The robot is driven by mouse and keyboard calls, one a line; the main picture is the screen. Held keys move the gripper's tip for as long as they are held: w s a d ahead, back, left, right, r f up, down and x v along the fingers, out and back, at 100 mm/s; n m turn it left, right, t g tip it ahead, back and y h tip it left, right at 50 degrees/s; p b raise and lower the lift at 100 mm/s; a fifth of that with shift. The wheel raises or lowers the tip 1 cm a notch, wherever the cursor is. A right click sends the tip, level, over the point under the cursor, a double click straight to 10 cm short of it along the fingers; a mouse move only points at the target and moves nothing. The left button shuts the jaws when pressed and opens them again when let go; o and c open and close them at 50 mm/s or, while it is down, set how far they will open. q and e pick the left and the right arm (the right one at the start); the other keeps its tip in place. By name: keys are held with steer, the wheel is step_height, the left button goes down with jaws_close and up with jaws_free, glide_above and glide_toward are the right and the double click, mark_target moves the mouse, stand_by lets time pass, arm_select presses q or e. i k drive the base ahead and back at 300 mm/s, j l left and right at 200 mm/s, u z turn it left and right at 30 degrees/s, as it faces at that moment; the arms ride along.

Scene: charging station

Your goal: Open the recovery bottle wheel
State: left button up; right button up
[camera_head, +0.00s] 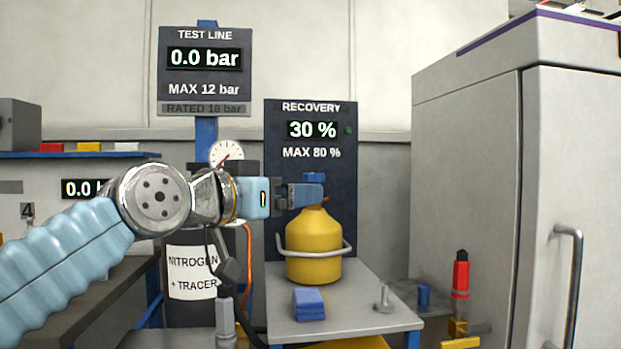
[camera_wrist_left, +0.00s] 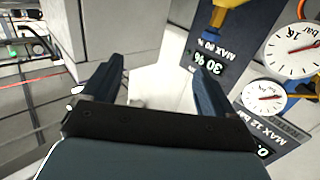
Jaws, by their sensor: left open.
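The yellow recovery bottle (camera_head: 314,262) stands upright on a small grey table, with a pale ring handle around its middle. A small blue wheel (camera_head: 314,177) shows at its top. My left gripper (camera_head: 310,195) comes in from the left at the height of the bottle's neck, just below the wheel in the picture, and hides part of the neck. In the left wrist view its two dark fingers (camera_wrist_left: 158,82) are spread, with nothing between them. A yellow part of the bottle (camera_wrist_left: 237,14) shows there at the top edge, outside the fingers. I cannot see contact with the wheel. My right gripper is not in view.
The recovery panel (camera_head: 312,128) behind reads 30 %, MAX 80 %. A blue block (camera_head: 309,304) and a small grey fitting (camera_head: 384,300) lie on the table (camera_head: 350,322). A grey cabinet (camera_head: 465,180) stands right. A gauge (camera_head: 227,154) and an orange hose are close behind my left arm.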

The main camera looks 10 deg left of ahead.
mark_target(309, 177)
steer(key=i+j, duration=0.2)
steer(key=i, duration=0.2)
steer(key=i+j, duration=0.25)
steer(key=i, duration=0.2)
